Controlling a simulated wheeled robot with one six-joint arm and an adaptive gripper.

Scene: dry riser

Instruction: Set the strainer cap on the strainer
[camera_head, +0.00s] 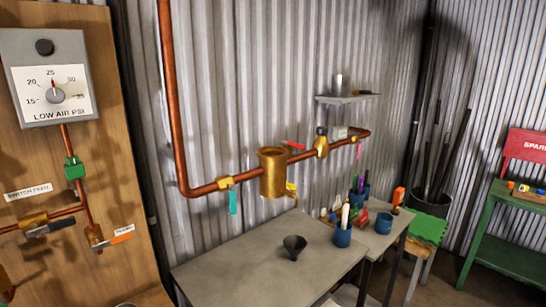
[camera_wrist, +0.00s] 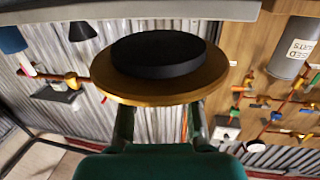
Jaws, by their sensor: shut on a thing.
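The strainer (camera_head: 272,174) is a brass cylinder on the copper pipe along the corrugated wall in the head view. Its top looks open and uncovered. The strainer cap (camera_wrist: 205,88), a wide brass disc with a thick black round part on it, fills the upper middle of the wrist view. My gripper (camera_wrist: 160,118) is shut on the cap, with one finger on each side at its near edge. My gripper and the cap are not in the head view. I cannot make out the strainer in the wrist view; the cap hides much of the scene.
A grey table (camera_head: 225,268) stands below the strainer, with a black funnel (camera_head: 294,247) and a blue cup (camera_head: 342,236) on it. A valve (camera_head: 321,142) and a small shelf (camera_head: 347,98) are to the right. A wooden board with a gauge (camera_head: 52,92) is at left.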

